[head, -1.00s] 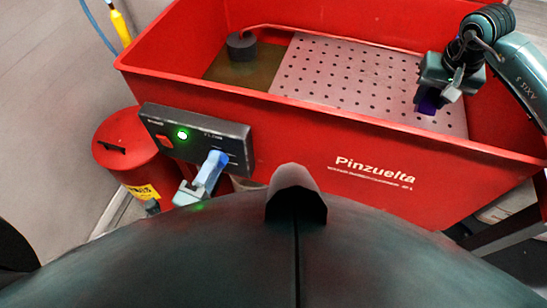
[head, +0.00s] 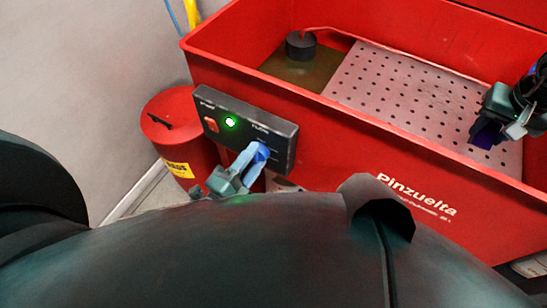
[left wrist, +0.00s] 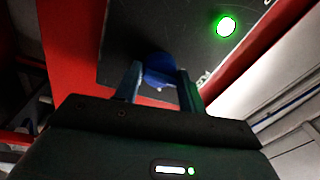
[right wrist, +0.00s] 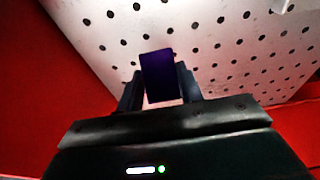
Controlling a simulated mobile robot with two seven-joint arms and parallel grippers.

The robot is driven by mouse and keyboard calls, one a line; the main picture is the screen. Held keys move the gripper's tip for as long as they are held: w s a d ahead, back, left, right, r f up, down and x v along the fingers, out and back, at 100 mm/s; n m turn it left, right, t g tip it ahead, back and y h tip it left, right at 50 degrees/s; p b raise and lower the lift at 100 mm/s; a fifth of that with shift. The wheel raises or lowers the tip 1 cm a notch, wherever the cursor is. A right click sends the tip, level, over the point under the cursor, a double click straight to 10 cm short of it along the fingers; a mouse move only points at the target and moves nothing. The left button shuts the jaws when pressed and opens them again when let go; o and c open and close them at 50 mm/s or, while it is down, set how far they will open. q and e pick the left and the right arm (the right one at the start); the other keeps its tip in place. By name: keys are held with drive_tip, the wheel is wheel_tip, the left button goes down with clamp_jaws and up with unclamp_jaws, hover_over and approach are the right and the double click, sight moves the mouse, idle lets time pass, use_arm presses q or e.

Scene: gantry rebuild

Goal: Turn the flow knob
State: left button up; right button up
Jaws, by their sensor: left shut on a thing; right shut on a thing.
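The blue flow knob (head: 264,151) sits on the lower right of a dark control panel (head: 282,130) on the front of the red basin. In the left wrist view the knob (left wrist: 160,68) shows as a round blue cap between the fingers. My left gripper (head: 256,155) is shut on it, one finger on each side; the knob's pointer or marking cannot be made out. My right gripper (head: 490,128) is over the basin, shut on a dark purple block (right wrist: 160,75), held above the perforated plate.
A green light (head: 230,122) glows on the panel beside a red switch (head: 211,124). The red basin (head: 340,135) holds a perforated grey plate (head: 400,95) and a dark round pump-like part (head: 300,45). A red lidded bin (head: 178,125) stands left of the panel.

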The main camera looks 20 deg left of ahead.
use_arm(q)
drive_tip(key=shift+f, duration=0.2)
drive_tip(key=o, duration=0.9)
drive_tip(key=shift+r, duration=0.1)
drive_tip(key=v, duration=0.7)
drive_tip(key=shift+s, duration=0.25)
